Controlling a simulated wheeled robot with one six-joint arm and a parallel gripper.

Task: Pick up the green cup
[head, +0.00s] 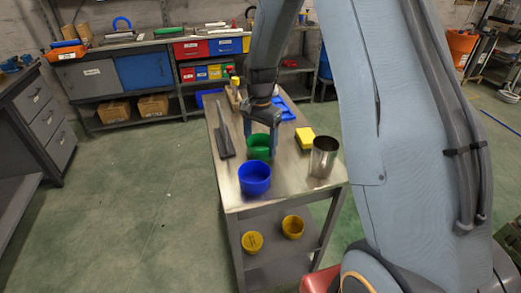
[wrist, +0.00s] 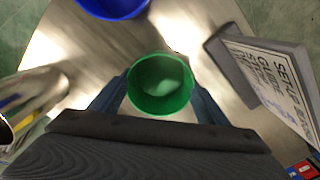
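The green cup (head: 259,153) stands upright on the metal top of a cart, behind the blue cup. My gripper (head: 261,145) points down at it, one blue finger on each side. In the wrist view the green cup (wrist: 160,84) is centred between my two fingers (wrist: 160,97), and I look into its open top. The fingers appear close against its sides. Their tips are partly hidden by the cup, so I cannot tell whether they press on it.
A blue cup (head: 254,181) stands in front. A metal cylinder (head: 323,158) and a yellow block (head: 305,138) are at right. A dark stand with a flat plate (head: 224,142) is at left. Yellow cups (head: 252,242) sit on the lower shelf. Open floor lies left.

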